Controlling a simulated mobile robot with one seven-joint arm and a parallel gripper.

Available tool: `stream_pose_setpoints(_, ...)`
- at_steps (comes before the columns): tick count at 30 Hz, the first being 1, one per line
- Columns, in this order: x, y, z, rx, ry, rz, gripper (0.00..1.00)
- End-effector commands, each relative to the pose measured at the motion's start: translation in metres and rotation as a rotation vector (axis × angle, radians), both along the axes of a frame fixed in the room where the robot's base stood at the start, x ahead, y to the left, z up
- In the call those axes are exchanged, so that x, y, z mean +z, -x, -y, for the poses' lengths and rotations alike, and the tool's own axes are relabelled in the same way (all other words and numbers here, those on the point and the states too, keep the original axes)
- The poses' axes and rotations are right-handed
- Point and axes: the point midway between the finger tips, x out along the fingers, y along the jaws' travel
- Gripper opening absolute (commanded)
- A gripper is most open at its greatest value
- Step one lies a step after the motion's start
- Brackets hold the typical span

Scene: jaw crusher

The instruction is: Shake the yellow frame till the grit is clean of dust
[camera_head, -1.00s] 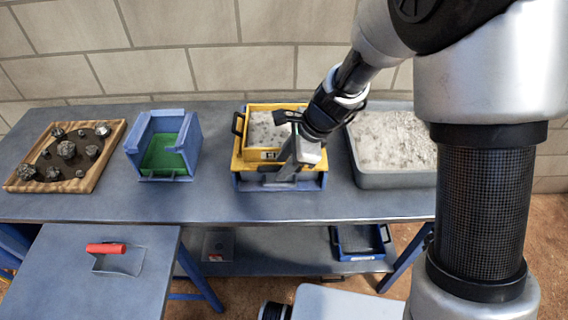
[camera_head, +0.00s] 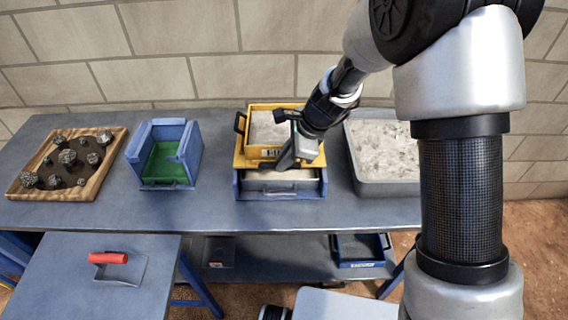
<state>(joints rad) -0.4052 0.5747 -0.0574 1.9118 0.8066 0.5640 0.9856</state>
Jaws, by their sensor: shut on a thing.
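The yellow frame (camera_head: 246,153) sits over a blue tray (camera_head: 281,190) at the middle of the bench. Pale grey grit (camera_head: 266,128) lies inside the frame. Pale, fine material shows in the blue tray below the frame's front edge. My gripper (camera_head: 290,157) comes in from the upper right and is shut on the frame at its front right. The fingers hide part of the frame's right side and the grit there. I cannot tell how much dust is left in the grit.
A grey tub of pale material (camera_head: 357,176) stands close to the right. A blue bin with a green floor (camera_head: 188,146) and a wooden tray of dark rocks (camera_head: 93,180) stand to the left. A red-handled scoop (camera_head: 108,258) lies on the lower table. A blue tray (camera_head: 362,262) is on the shelf.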

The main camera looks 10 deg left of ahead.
Motion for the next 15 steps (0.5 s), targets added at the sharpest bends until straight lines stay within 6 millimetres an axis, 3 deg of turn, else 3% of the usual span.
stream_pose_setpoints(10,0.0006,-0.0048,-0.0008,-0.001,-0.001,0.003,0.0)
stream_pose_setpoints(11,0.0006,-0.0047,-0.0008,-0.001,-0.001,0.003,0.15)
stream_pose_setpoints(12,0.0007,-0.0047,-0.0008,-0.001,-0.001,0.003,0.22)
stream_pose_setpoints(14,0.0006,-0.0046,-0.0008,-0.001,-0.001,0.003,0.32)
stream_pose_setpoints(15,0.0006,-0.0045,-0.0009,-0.001,-0.001,0.003,0.33)
